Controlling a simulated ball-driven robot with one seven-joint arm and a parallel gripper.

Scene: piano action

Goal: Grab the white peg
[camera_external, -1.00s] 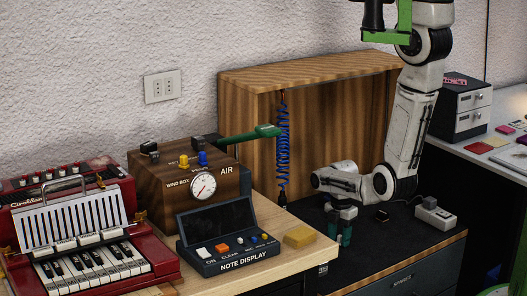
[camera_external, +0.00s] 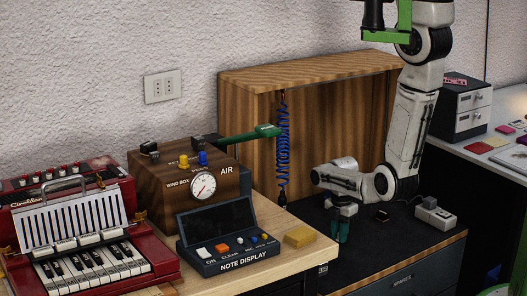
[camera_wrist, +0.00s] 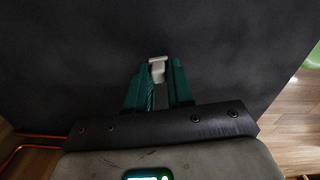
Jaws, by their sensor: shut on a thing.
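The white peg (camera_wrist: 157,69) shows in the wrist view as a small pale piece with a wider top, between the green fingertips. My gripper (camera_wrist: 155,80) is shut on it, and the fingers hide its lower part. In the external view my gripper (camera_external: 342,230) points down at the dark worktop (camera_external: 400,240), near its front left. The peg cannot be made out there. I cannot tell whether the peg touches the surface.
A pale block (camera_external: 435,215) and a small dark piece (camera_external: 382,215) lie to the right of my gripper. An open wooden box (camera_external: 330,130) stands behind, with a blue coiled hose (camera_external: 283,150). A yellow block (camera_external: 299,236) lies on the wooden bench to the left.

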